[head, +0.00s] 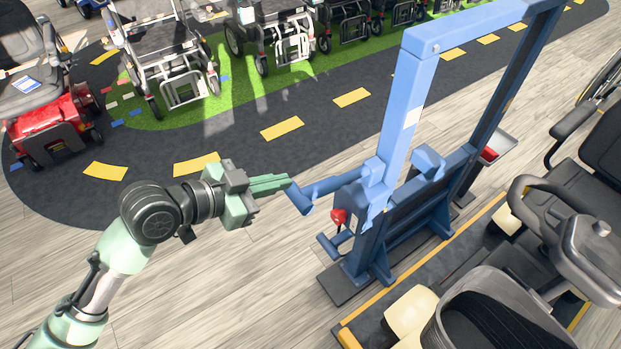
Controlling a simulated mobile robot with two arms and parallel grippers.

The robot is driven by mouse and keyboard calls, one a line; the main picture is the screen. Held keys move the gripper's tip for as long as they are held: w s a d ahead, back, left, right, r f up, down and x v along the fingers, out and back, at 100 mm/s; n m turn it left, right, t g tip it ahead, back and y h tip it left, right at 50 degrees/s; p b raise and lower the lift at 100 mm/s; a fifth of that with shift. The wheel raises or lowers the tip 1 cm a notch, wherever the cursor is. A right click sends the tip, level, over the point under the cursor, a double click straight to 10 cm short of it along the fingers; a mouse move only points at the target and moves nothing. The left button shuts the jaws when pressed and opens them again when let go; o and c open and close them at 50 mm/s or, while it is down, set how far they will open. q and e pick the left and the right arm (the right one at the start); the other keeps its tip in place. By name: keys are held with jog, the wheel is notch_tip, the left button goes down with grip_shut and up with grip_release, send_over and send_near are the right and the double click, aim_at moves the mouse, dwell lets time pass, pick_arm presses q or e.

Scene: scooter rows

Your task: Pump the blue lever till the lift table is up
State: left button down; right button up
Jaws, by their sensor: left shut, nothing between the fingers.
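A blue lift frame (402,112) stands upright in the middle right of the head view. A blue lever (327,187) sticks out to the left from the frame's near post. My left gripper (288,183) is shut with nothing in it. Its fingertips are at the lever's free end; I cannot tell whether they touch it. A dark lift table (462,255) with a yellow edge lies low at the frame's foot, with a mobility scooter (490,310) on it. My right gripper is not in view.
A red knob (338,217) and a lower blue bar (335,244) sit just below the lever. Wheelchairs (165,60) and a red scooter (48,130) stand along the back left. A dark track with yellow dashes (282,128) crosses behind. The wooden floor at front is clear.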

pick_arm(q)
jog(key=shift+s+d+r, duration=0.15)
jog(key=shift+r, duration=0.1)
jog(key=p, duration=0.2)
send_over(311, 191)
jog(key=f, duration=0.3)
jog(key=shift+s+d+f, duration=0.2)
jog(key=shift+s+f, duration=0.15)
jog(key=f, duration=0.3)
jog(key=shift+w+f, duration=0.2)
jog(key=shift+w, duration=0.1)
jog(key=shift+a+f+p, duration=0.3)
jog(key=shift+a+f, duration=0.05)
jog(key=shift+f, duration=0.2)
jog(key=shift+d, duration=0.1)
